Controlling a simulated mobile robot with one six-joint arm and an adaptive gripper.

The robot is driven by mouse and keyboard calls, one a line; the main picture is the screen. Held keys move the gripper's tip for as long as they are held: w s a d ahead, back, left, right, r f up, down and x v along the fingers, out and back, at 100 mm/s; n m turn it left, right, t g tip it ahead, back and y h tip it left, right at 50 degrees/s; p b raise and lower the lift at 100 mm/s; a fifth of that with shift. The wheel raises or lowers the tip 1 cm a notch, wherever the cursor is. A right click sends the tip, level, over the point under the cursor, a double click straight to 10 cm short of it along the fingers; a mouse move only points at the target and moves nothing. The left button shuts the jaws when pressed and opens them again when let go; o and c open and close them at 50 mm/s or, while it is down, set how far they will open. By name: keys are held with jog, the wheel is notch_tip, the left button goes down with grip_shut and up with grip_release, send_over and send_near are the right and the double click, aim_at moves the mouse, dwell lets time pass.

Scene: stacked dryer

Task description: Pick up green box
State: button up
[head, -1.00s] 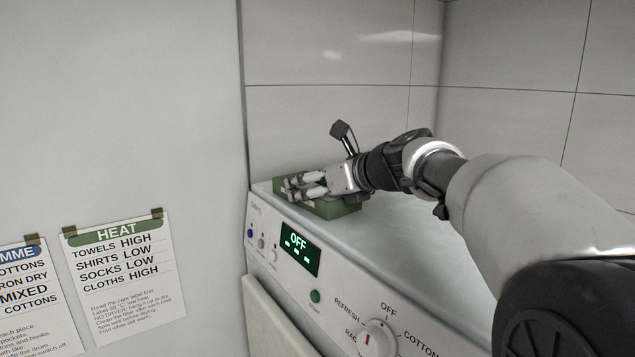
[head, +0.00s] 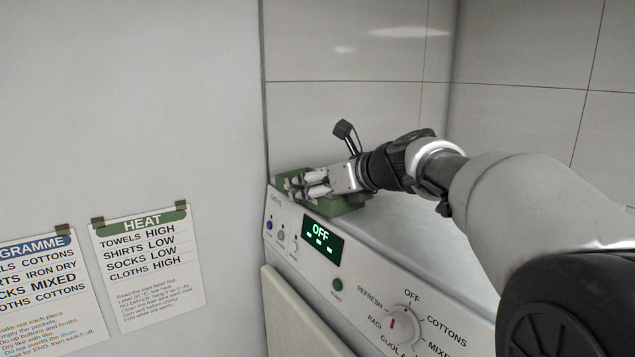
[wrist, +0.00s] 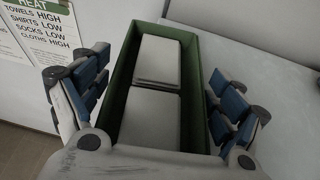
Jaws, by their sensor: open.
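The green box (head: 347,204) sits on top of the white dryer (head: 420,240), at its far left corner by the wall. In the wrist view the green box (wrist: 122,88) is open-topped and holds two pale grey flat-topped items (wrist: 155,80). My gripper (head: 304,186) is over the box in the head view and hides part of it. In the wrist view my gripper (wrist: 160,100) is open, with blue-padded fingers on either side of the box. A gap shows between the right finger and the box wall; contact on the left cannot be told.
The dryer's front panel has a lit OFF display (head: 322,240), a round dial (head: 402,324) and small buttons. A HEAT notice (head: 148,262) and a programme notice (head: 48,295) hang on the left wall. The dryer top right of the box is clear.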

jog(key=shift+o, duration=0.3)
jog(key=shift+s+d+r, duration=0.1)
jog(key=shift+d, duration=0.1)
notch_tip(320, 180, up, 4)
send_over(335, 208)
jog(key=w+d, duration=0.1)
jog(key=d, duration=0.3)
jog(key=shift+r, duration=0.15)
jog(key=shift+a+r, duration=0.1)
